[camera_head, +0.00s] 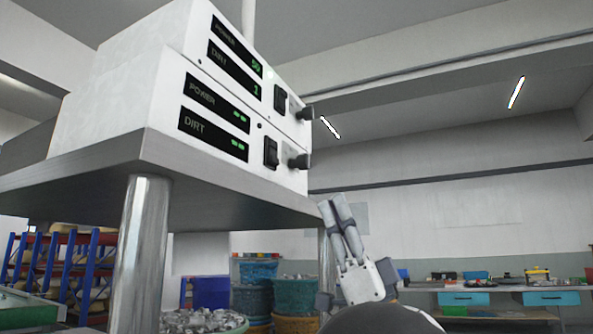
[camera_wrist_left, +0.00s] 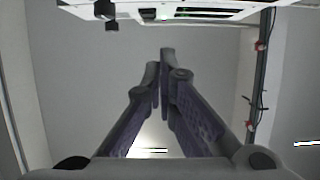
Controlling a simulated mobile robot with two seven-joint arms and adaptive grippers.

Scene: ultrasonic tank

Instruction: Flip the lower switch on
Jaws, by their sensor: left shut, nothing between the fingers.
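Two white control units are stacked on a raised shelf in the head view. The lower unit (camera_head: 158,118) has a black rocker switch (camera_head: 271,153) on its front, with a dark knob (camera_head: 300,161) to its right. Its POWER and DIRT displays show green dashes. My left gripper (camera_head: 333,202) is shut and empty, pointing up, below and to the right of the lower switch and apart from it. In the left wrist view the closed fingers (camera_wrist_left: 163,62) point toward a unit's white front at the top edge. Which switch shows there is unclear.
The upper unit (camera_head: 196,42) has its own switch (camera_head: 281,100) and knob (camera_head: 305,114), and its displays are lit with numbers. The shelf (camera_head: 110,165) edge and its metal leg (camera_head: 143,250) stand left of my gripper. Open air lies to the right.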

